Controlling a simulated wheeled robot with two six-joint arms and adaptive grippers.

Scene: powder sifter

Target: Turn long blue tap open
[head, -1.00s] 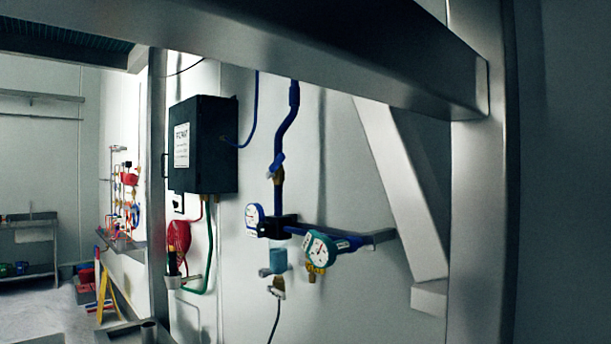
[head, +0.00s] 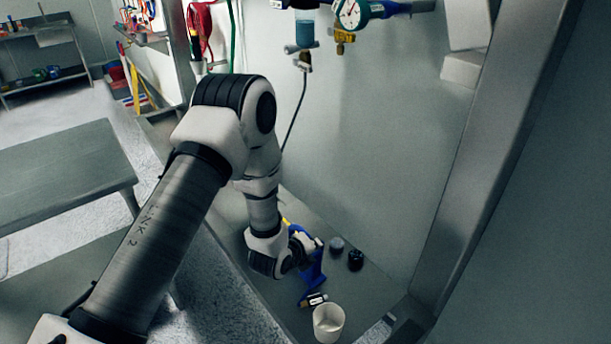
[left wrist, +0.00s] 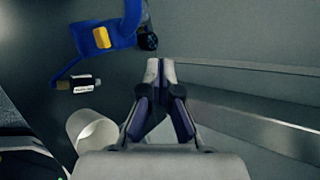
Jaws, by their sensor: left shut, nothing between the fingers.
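Only the lower part of the wall pipework shows at the top of the head view: a dial gauge (head: 350,13), a pale blue bowl (head: 305,31) and a brass fitting (head: 341,40). My left arm reaches down over the grey bench, well below this pipework. In the left wrist view my left gripper (left wrist: 158,68) is shut and empty, with its fingertips together. In the head view its fingers are mostly hidden behind the wrist. My right gripper is in neither view.
On the bench (head: 390,285) are a blue item (head: 315,268), which also shows with a yellow part in the left wrist view (left wrist: 120,35), a white cup (head: 328,322), a small labelled bottle (head: 313,299) and dark round pieces (head: 356,259). A steel post (head: 500,150) rises at right.

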